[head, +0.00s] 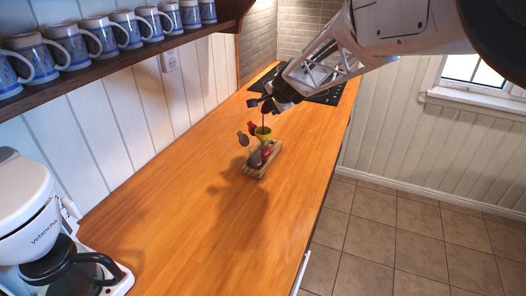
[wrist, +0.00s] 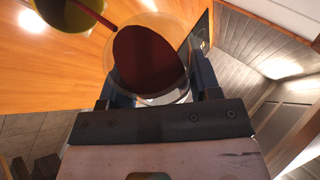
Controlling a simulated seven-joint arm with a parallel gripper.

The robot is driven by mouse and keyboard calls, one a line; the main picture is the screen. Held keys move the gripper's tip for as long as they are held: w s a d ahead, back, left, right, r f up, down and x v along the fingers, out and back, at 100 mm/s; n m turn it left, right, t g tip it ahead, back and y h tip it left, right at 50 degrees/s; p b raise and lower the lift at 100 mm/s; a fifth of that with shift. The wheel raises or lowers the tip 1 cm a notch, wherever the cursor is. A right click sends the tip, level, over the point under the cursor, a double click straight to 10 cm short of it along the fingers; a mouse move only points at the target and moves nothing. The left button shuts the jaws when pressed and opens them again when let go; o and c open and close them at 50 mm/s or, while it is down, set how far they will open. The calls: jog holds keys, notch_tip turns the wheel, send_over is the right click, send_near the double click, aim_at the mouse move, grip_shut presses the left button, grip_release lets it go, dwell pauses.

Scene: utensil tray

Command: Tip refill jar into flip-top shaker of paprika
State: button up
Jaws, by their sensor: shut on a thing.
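My gripper (head: 268,101) is shut on the clear refill jar (wrist: 181,84), which holds dark red powder. The jar is tipped above the wooden tray, and a dark red stream (wrist: 95,13) runs from its mouth. In the head view the stream drops as a thin dark line into or onto the yellow shaker (head: 264,133). The yellow shaker also shows at the top left of the wrist view (wrist: 62,16). The inside of the shaker and its fill level cannot be made out.
The wooden tray (head: 251,172) also holds a red container (head: 266,151) and a grey one (head: 255,159), with red and grey lid-like pieces beside them. A coffee maker (head: 28,208) stands at front left. Mugs (head: 72,45) line the wall shelf. The counter before the tray is clear.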

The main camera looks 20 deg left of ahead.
jog(key=shift+s+a+r+n+t, duration=0.1)
jog(key=shift+s+r+n+t, duration=0.15)
jog(key=shift+t, duration=0.25)
dwell(2.7)
jog(key=shift+w, duration=0.1)
dwell(0.9)
jog(key=shift+w+f+g, duration=0.3)
jog(key=shift+f+g, duration=0.15)
jog(key=shift+g, duration=0.35)
jog(key=shift+w+f+m+g, duration=0.15)
jog(key=shift+f+m+g, duration=0.2)
jog(key=shift+m+g, duration=0.45)
jog(key=shift+f, duration=0.1)
jog(key=shift+w+d+f+g, duration=0.1)
jog(key=shift+d+f+g, duration=0.1)
jog(key=shift+g, duration=0.1)
jog(key=shift+f+m+g+y, duration=0.6)
jog(key=shift+f+m+g, duration=0.1)
jog(key=shift+g, duration=0.6)
jog(key=shift+w, duration=0.1)
